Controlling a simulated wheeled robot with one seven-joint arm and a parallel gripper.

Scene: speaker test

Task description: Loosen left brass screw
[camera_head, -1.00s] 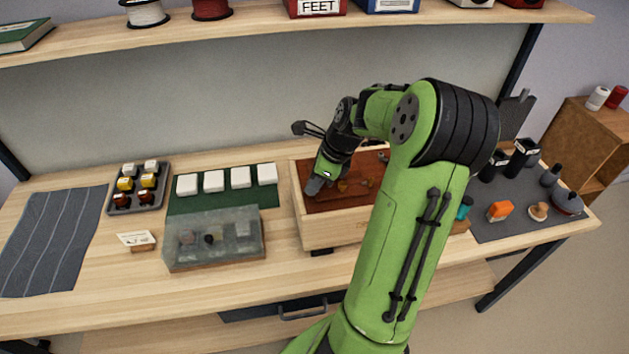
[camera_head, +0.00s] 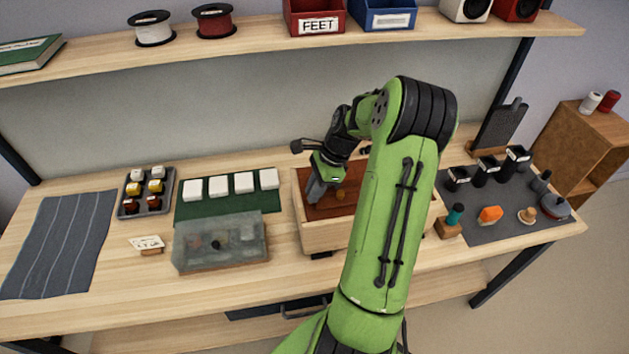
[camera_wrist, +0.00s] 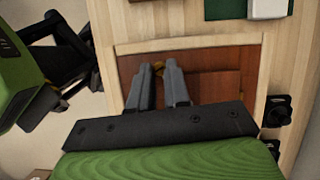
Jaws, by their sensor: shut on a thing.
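The wooden box (camera_head: 322,238) stands on the bench with its reddish-brown recessed panel facing up. My gripper (camera_head: 313,192) reaches down into the left part of the box; its fingers also show in the wrist view (camera_wrist: 158,68). The fingers are closed on a small brass piece (camera_wrist: 159,70), seemingly the left brass screw, mostly hidden between the fingertips. My arm hides the right part of the box.
Left of the box are a clear-lidded case (camera_head: 222,243), a green mat (camera_head: 188,214) with white blocks, and a tray (camera_head: 160,206) of small parts. A grey mat (camera_head: 505,232) with several items lies right. A shelf (camera_head: 250,38) runs above.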

